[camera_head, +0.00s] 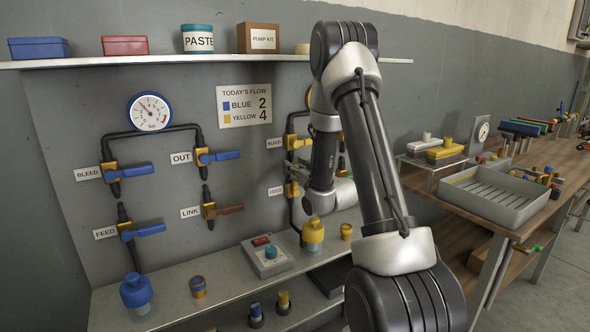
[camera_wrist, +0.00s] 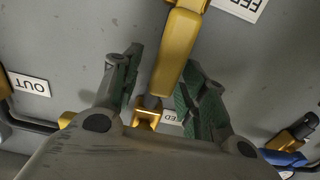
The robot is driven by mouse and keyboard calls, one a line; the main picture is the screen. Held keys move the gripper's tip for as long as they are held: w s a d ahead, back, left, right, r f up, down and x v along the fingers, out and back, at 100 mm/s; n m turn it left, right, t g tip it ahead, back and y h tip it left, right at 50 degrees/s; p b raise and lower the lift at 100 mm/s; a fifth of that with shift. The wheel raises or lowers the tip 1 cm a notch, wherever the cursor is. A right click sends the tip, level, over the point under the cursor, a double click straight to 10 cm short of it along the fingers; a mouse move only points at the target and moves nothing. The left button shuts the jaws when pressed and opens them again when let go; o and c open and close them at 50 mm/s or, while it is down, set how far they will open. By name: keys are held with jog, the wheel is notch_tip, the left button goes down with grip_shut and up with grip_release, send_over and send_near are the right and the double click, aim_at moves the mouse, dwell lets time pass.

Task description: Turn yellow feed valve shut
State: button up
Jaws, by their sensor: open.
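The yellow feed valve (camera_head: 292,189) is on the wall panel in the head view, beside its small label; my arm hides its handle there. In the wrist view, a long yellow handle (camera_wrist: 180,50) hangs down from the top edge, near a label reading FEED (camera_wrist: 240,6). My gripper (camera_wrist: 161,62) is open, with one green-padded finger on each side of this handle. The handle's lower end lies between the fingers. I cannot tell whether either finger touches it.
A second yellow valve (camera_head: 296,142) sits above, by the BLEED label. Blue-handled valves (camera_head: 138,231) are on the left. Below, a bench (camera_head: 215,292) holds a yellow-topped bottle (camera_head: 313,232) and a grey box (camera_head: 267,258). A grey tray (camera_head: 490,203) stands on the right-hand table.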

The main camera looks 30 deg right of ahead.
grip_shut()
jog(key=shift+d, duration=0.1)
dwell(0.3)
jog(key=shift+d+f+m, duration=0.1)
jog(key=shift+d+m, duration=0.85)
jog(key=shift+m, duration=0.25)
jog(key=d+f+m, duration=0.7)
jog(key=f+m, duration=0.2)
jog(key=m, duration=0.6)
jog(key=shift+d+f+m, duration=0.25)
jog(key=shift+d+m, duration=0.05)
jog(key=shift+m, duration=0.1)
jog(key=shift+w, duration=0.1)
